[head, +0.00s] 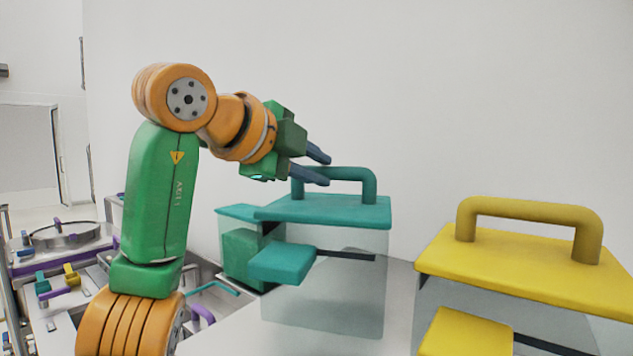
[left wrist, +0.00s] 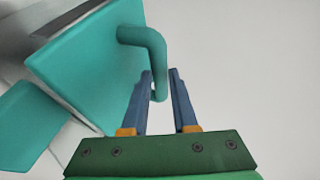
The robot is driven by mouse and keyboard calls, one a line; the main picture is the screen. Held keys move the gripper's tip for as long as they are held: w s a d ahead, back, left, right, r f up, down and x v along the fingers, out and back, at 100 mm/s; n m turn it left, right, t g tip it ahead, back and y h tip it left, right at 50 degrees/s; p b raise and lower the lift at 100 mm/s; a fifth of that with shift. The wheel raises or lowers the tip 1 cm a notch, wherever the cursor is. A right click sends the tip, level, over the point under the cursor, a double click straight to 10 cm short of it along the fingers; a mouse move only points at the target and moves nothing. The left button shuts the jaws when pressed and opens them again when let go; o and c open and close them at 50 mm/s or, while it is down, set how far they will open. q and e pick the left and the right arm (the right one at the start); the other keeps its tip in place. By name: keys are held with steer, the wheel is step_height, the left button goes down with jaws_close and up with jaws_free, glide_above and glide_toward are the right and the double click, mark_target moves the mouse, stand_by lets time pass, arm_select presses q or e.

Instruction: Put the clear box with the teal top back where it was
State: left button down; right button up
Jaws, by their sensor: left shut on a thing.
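The clear box with the teal top (head: 325,290) stands upright at the middle of the head view, with see-through walls. A teal handle (head: 368,186) arches over its flat teal lid (head: 330,212). My left gripper (head: 318,165) reaches in from the left and is shut on the left part of this handle. In the left wrist view, the handle (left wrist: 157,55) passes between the two blue fingers (left wrist: 160,76), and the teal lid (left wrist: 85,65) lies to the left. I cannot tell whether the box's underside touches the surface. My right gripper is not in view.
A similar clear box with a yellow lid (head: 530,270) and yellow handle (head: 530,208) stands close by at the right. A teal block (head: 283,262) juts out before the teal box. Metal worktops with small coloured parts (head: 60,282) are at the left. A plain wall is behind.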

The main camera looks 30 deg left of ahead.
arm_select(q)
steer(key=shift+f, duration=0.6)
steer(key=shift+a+f, duration=0.1)
steer(key=shift+f, duration=0.2)
steer(key=shift+a+f, duration=0.1)
steer(key=shift+a, duration=0.05)
steer(key=c, duration=1.1)
jaws_free()
steer(key=shift+s+f, duration=0.1)
steer(key=shift+f, duration=0.05)
steer(key=shift+c, duration=0.2)
steer(key=o, duration=0.5)
steer(key=shift+d, duration=0.2)
steer(key=shift+c, duration=0.2)
steer(key=shift+r, duration=0.25)
steer(key=shift+s+a, duration=0.15)
steer(key=shift+s, duration=0.2)
steer(key=b+v, duration=0.3)
steer(key=v, duration=0.8)
steer(key=shift+r, duration=0.15)
